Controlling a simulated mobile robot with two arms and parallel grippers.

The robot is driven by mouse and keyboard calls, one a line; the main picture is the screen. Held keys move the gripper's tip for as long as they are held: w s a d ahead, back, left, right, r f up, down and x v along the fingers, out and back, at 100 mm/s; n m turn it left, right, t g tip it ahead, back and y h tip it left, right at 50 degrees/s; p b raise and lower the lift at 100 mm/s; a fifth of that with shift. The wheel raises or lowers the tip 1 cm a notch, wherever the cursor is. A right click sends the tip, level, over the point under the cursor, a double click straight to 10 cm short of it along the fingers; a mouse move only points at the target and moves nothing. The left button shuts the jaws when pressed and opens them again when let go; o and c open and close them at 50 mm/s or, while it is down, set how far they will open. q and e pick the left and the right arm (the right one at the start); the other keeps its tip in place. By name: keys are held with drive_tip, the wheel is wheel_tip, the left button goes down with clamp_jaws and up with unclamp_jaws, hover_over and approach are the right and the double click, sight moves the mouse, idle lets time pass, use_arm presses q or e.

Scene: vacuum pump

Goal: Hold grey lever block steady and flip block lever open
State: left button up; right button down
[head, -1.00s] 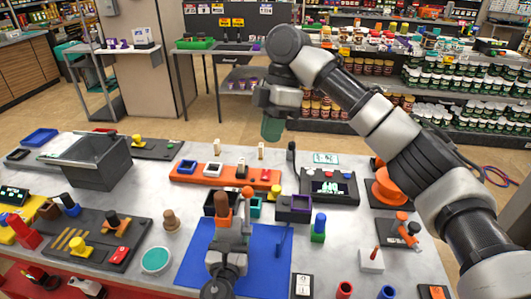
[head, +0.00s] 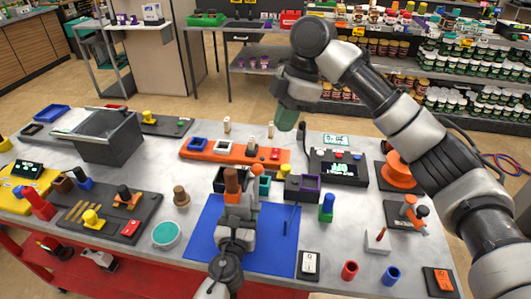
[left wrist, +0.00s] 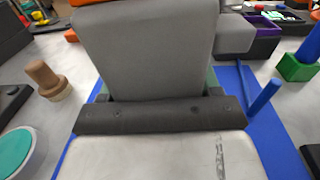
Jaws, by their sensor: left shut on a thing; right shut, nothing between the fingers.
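The grey lever block (left wrist: 150,45) fills the upper middle of the left wrist view, right in front of my left gripper. My right gripper (head: 286,122) is shut and empty. It hangs pointing down above the far edge of the table, well behind and to the right of the block.
Dark bins and a purple-topped box (head: 303,186) stand behind the mat. An orange board (head: 215,153) lies beyond them. A dark device with a screen (head: 338,172) is at the right. A wooden peg (head: 181,197) and a teal-topped disc (head: 165,234) stand left of the mat.

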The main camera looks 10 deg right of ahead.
drive_tip(key=s+d+f+t+y, duration=0.25)
drive_tip(key=s+t, duration=0.25)
drive_tip(key=s, duration=0.6)
approach(256, 182)
wheel_tip(256, 182, down, 4)
drive_tip(key=a, duration=0.2)
drive_tip(key=shift+w+a+f, duration=0.1)
drive_tip(key=shift+w+a, duration=0.15)
drive_tip(key=shift+w, duration=0.4)
drive_tip(key=shift+w, duration=0.1)
